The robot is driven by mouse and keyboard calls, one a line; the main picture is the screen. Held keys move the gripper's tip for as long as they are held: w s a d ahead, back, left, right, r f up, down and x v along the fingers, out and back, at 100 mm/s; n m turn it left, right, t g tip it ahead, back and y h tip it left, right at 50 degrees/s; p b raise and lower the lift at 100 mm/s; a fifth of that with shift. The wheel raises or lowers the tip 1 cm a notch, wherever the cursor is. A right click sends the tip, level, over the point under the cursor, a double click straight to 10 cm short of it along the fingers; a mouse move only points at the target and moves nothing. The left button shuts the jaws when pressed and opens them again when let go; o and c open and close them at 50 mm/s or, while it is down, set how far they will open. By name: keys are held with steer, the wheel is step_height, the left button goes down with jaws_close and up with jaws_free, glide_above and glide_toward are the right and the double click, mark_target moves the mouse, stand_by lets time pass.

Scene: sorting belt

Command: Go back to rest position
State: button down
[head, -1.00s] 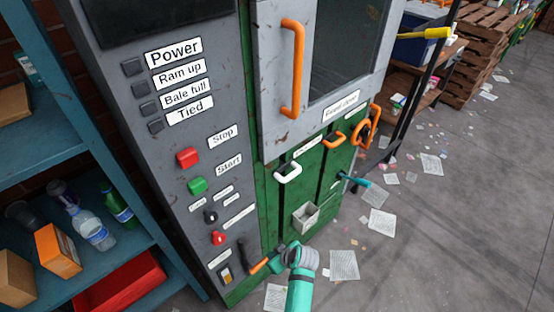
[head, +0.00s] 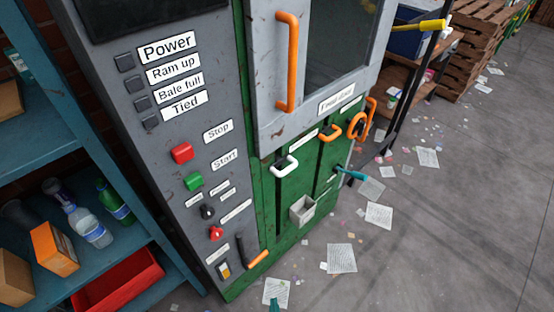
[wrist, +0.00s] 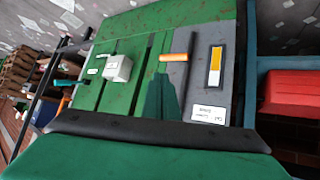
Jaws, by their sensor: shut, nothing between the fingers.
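My gripper (wrist: 161,85) shows in the wrist view as a dark teal shape at the middle, fingers together and empty. Behind it is the baler's green front, with an orange-handled lever (wrist: 178,57) just beyond the fingertips in the picture; I cannot tell the exact gap. In the head view only a small teal tip of my arm (head: 274,306) shows at the bottom edge. The baler's grey control panel (head: 165,220) stands at the centre left, and its orange lever (head: 257,259) is at the panel's foot.
A blue shelf (head: 120,175) with bottles, boxes and a red bin (head: 118,283) stands close on the left. The upper door has a long orange handle (head: 287,62). Papers lie scattered on the grey floor (head: 440,220) to the right, which is otherwise open. Wooden pallets (head: 480,40) stand behind.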

steer(key=s+r+m+t, duration=0.1)
steer(key=s+r, duration=0.4)
steer(key=r, duration=0.3)
steer(key=s+r+t, duration=0.2)
steer(key=s+r, duration=0.3)
steer(key=r, duration=0.3)
steer(key=s+r+m+t, duration=0.1)
steer(key=s+r+t, duration=0.1)
steer(key=s+r, duration=0.3)
step_height(320, 180, up, 3)
steer(key=shift+d+r+m+h, duration=0.1)
steer(key=shift+d+m+h, duration=0.2)
steer(key=shift+d+h, duration=0.15)
